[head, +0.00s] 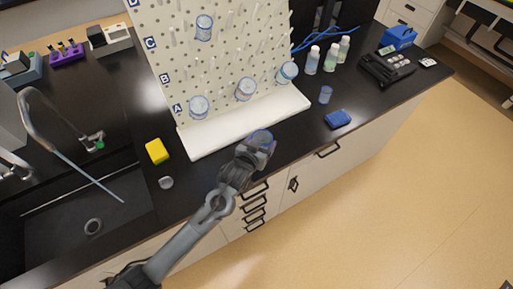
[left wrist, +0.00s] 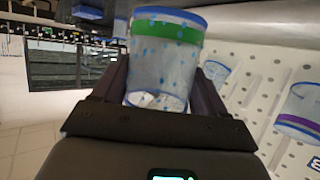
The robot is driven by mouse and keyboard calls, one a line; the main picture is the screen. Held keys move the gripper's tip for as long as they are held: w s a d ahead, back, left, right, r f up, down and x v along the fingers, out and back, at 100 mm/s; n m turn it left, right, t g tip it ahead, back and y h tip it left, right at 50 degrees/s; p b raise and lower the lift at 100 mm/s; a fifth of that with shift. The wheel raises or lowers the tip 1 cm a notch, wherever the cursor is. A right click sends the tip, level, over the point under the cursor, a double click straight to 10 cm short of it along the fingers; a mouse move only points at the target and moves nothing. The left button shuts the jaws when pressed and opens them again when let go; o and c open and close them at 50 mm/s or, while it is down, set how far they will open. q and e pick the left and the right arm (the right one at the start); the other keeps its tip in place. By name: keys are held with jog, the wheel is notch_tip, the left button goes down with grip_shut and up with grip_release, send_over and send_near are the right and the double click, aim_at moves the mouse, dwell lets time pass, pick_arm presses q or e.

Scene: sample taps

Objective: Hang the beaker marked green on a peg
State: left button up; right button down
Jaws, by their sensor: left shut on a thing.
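My left gripper (head: 256,147) is shut on a clear beaker (head: 263,136) with a blue rim. In the left wrist view the beaker (left wrist: 166,62) shows a green band below its rim and blue drops on its wall. The left gripper's fingers (left wrist: 160,92) stand on both sides of it. In the head view it is in front of the white pegboard (head: 180,70), near the counter's front edge. Several other beakers hang on pegs, one high up (head: 204,27) and others in the lower rows (head: 198,106). One in the left wrist view (left wrist: 300,112) has a purple band. My right gripper is out of view.
A yellow sponge (head: 157,151) lies left of the board's white tray (head: 250,122). A sink (head: 85,215) with a tap is at the left. Many upper pegs are free.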

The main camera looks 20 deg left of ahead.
pick_arm(q)
jog(key=shift+w+a+f, duration=0.25)
jog(key=shift+a+f, duration=0.1)
jog(key=shift+a, duration=0.2)
jog(key=shift+w+a+f, duration=0.25)
jog(key=shift+a+f, duration=0.1)
jog(key=shift+a, duration=0.15)
jog(key=shift+f, duration=2)
jog(key=shift+f, duration=0.15)
jog(key=o, duration=1)
jog(key=shift+o, duration=0.2)
